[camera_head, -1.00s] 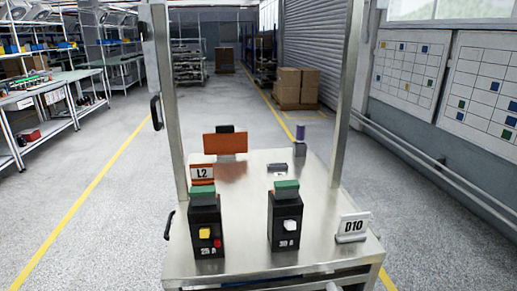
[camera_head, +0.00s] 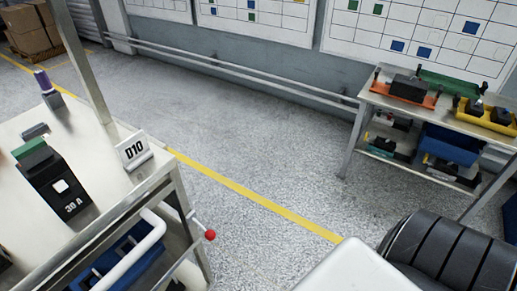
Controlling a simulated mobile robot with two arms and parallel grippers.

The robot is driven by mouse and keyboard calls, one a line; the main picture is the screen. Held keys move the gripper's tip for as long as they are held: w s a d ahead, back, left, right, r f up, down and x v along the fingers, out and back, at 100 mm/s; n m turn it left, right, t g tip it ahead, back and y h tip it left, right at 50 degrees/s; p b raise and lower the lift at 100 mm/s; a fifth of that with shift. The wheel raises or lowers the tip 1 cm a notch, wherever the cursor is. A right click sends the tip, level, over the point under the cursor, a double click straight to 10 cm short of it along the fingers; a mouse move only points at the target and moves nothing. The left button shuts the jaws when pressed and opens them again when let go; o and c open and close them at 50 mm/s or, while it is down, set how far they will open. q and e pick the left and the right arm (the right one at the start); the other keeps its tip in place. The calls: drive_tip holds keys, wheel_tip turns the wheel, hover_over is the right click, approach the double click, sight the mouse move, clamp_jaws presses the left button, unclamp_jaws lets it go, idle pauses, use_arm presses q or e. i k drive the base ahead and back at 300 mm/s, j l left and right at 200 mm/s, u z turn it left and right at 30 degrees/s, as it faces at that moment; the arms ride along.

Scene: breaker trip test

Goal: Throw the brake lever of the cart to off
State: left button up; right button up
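The cart (camera_head: 98,160) stands at the left of the head view, with its bare metal top and an upright post in sight. A thin metal lever with a red ball knob (camera_head: 210,235) sticks out low on the cart's right side; I take it for the brake lever. Its markings are not readable. Part of my own arm, white and black ribbed, fills the lower right corner, apart from the lever. Neither gripper is in view.
A white curved handle (camera_head: 135,257) and a blue bin (camera_head: 110,262) are at the cart's near end. A loaded bench (camera_head: 350,140) stands at right. Grey floor between is clear.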

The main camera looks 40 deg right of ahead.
sight(210, 234)
drive_tip(key=z, duration=0.7)
